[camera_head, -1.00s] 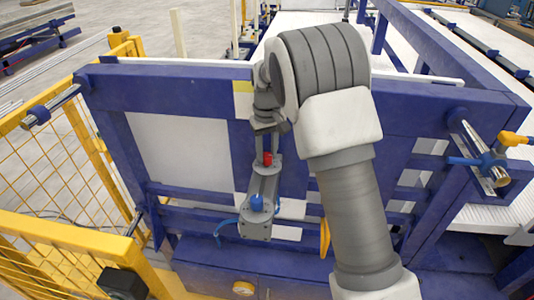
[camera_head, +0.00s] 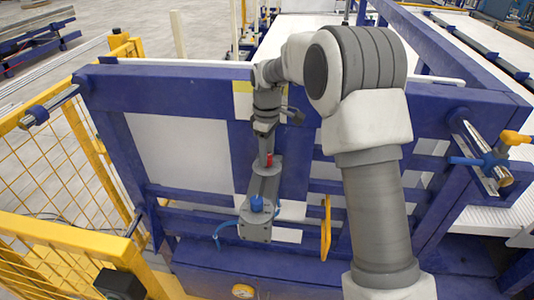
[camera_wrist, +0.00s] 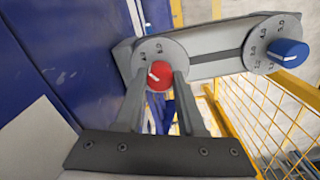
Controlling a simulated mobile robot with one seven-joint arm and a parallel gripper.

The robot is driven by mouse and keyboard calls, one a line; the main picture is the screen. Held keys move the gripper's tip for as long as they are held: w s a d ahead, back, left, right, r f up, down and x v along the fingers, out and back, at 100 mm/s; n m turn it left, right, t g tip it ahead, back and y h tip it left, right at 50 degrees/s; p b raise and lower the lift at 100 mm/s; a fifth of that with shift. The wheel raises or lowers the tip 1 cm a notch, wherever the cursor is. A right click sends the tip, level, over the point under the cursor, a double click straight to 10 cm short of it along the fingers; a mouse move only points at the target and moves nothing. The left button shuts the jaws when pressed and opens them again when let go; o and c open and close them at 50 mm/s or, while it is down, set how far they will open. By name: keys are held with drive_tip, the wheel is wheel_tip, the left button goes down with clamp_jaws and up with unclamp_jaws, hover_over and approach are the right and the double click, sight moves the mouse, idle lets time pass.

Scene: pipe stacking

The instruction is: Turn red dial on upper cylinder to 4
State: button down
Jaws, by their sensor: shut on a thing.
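The red dial (camera_wrist: 160,76) sits on a round grey plate with printed numbers, at one end of a grey cylinder unit (camera_wrist: 215,62). Its white pointer mark is on the left part of the knob; the printed numbers near it are too small to read surely. My gripper (camera_wrist: 160,80) is shut on the red dial, one finger on each side. In the head view a bit of the red dial (camera_head: 269,158) shows beside my gripper (camera_head: 267,150) at the unit's upper end. The blue dial (camera_wrist: 289,52) is at the other end, lower in the head view (camera_head: 256,204).
A blue frame (camera_head: 160,80) with white panels stands behind the unit. A yellow mesh fence (camera_head: 60,150) is at left. A yellow handle-like part (camera_head: 326,228) is right of the unit. A pipe with a blue-and-yellow fitting (camera_head: 485,158) is at far right.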

idle(0.3)
drive_tip(key=c, duration=0.5)
unclamp_jaws()
drive_tip(key=shift+r, duration=0.1)
wheel_tip(320, 180, up, 17)
drive_tip(key=shift+r, duration=0.15)
